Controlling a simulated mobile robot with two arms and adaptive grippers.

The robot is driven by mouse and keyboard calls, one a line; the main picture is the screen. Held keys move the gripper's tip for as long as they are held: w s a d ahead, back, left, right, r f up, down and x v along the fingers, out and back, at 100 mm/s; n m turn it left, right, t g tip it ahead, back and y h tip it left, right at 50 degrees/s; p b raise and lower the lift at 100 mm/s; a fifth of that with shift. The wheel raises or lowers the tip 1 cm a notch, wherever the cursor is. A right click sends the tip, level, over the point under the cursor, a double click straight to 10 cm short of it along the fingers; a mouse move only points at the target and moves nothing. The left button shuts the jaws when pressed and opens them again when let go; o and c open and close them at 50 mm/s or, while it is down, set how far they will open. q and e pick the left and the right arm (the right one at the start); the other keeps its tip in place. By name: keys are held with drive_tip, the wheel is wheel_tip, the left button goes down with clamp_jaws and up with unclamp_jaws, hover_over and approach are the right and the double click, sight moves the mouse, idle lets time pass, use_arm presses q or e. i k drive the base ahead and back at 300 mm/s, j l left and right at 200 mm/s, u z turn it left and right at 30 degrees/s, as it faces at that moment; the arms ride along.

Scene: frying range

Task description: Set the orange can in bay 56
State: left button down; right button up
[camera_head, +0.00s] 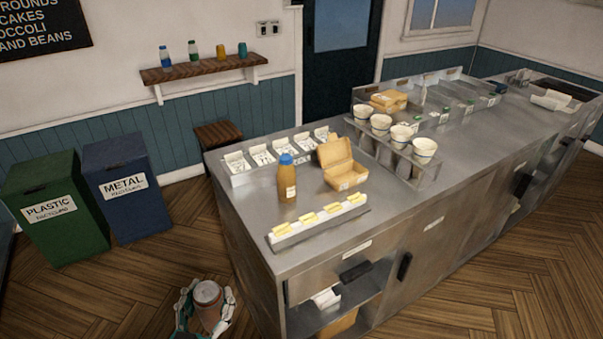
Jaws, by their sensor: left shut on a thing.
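A dull brownish-orange can (208,291) with a greyish top is held upright at the bottom of the head view. My left gripper (208,304) is shut on it, with a finger on each side. Gripper and can are in front of the near left end of the steel counter (232,215), apart from it. The counter carries a row of white-labelled bays (262,157) at its left end and another divided rack (445,118) farther back. The numbers are too small to read, so I cannot tell which bay is 56. My right gripper is out of view.
An amber bottle (287,182), an open carton (341,172), a yellow-tagged strip (317,219) and a cup holder (424,158) crowd the near counter. Green (57,210) and blue (123,187) recycling bins stand left. A wall shelf (205,68) holds bottles and cups.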

sight(412, 95)
drive_tip(key=i+l, duration=0.15)
drive_tip(key=l, duration=0.2)
drive_tip(key=i+l, duration=0.15)
drive_tip(key=l, duration=0.2)
drive_tip(key=i+l, duration=0.15)
drive_tip(key=l, duration=0.15)
drive_tip(key=i+l, duration=0.15)
drive_tip(key=l, duration=0.2)
drive_tip(key=i+l+z, duration=0.1)
drive_tip(key=l, duration=0.25)
